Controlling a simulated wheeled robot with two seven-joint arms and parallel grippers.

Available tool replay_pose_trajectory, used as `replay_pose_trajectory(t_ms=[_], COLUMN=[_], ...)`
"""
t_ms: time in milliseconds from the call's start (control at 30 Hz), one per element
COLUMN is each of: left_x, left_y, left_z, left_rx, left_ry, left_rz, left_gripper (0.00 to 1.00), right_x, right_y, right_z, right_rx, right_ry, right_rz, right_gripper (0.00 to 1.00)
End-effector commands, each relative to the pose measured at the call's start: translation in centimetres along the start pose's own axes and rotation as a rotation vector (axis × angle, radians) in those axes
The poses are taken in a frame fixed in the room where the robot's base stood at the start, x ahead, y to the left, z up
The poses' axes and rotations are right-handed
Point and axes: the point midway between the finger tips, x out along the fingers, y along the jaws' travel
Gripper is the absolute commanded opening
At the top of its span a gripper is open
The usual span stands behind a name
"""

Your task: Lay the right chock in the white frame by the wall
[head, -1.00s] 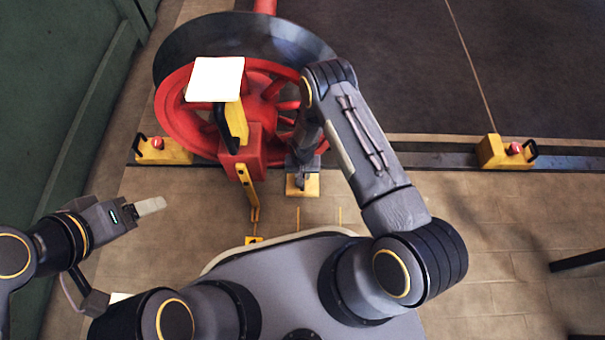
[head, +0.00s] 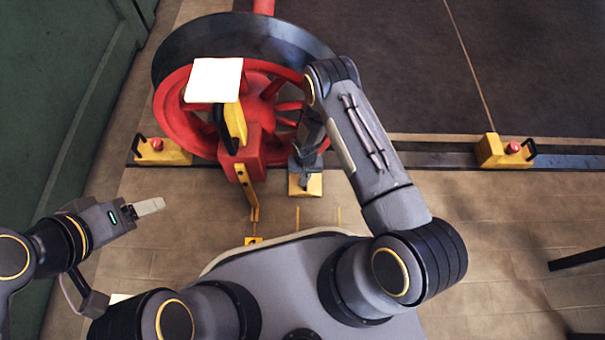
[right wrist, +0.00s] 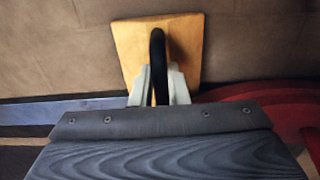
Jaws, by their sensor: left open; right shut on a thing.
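A yellow chock (head: 313,186) is at the lower right of the red wheel, in front of the rail. In the right wrist view its yellow face (right wrist: 185,40) and black handle (right wrist: 158,50) show. My right gripper (right wrist: 155,88) is shut on that handle; in the head view the gripper (head: 304,173) is partly covered by my arm. I cannot tell whether the chock touches the floor. My left gripper (head: 152,206) is open and empty above the floor at left. A small white patch (head: 119,298) shows beside my left arm; I cannot tell if it is the white frame.
The large red wheel (head: 180,115) stands on the rail (head: 430,160), with a red and yellow post and white panel (head: 214,80) before it. Yellow blocks with red buttons sit on the rail at left (head: 170,155) and right (head: 490,152). A green wall (head: 55,90) is at left.

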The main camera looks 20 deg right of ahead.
Motion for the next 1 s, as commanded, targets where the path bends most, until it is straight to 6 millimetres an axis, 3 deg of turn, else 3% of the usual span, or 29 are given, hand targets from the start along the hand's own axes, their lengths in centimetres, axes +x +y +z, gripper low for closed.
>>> replay_pose_trajectory(t_ms=[600,1000], left_x=[-0.3,-0.4], left_y=[0.1,0.2], left_z=[-0.2,-0.2], left_rx=[0.0,0.0], left_ry=[0.0,0.0], left_rz=[0.0,0.0], left_gripper=[0.68,0.68], right_x=[-0.4,-0.4], right_y=[3.0,3.2], right_z=[-0.1,0.0], right_rx=[0.002,0.0], right_ry=[0.002,0.002], right_rz=[0.0,0.0], right_gripper=[0.0,0.0])
